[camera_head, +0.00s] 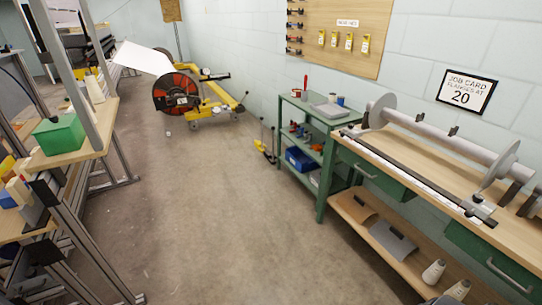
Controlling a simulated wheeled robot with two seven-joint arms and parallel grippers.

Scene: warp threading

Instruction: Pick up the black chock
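I cannot clearly pick out a black chock in the head view. Neither of my grippers is in view. A yellow wheeled carriage (213,103) with a large red and black reel (176,91) stands on the floor at the back. A small yellow tool with upright dark handles (266,151) stands on the floor left of the green shelf unit; its details are too small to tell.
A workbench (442,188) with a long grey roller (435,135) runs along the right wall. A green shelf unit (322,116) stands beyond it. Benches with a green box (59,134) line the left. The concrete floor (205,215) between is clear.

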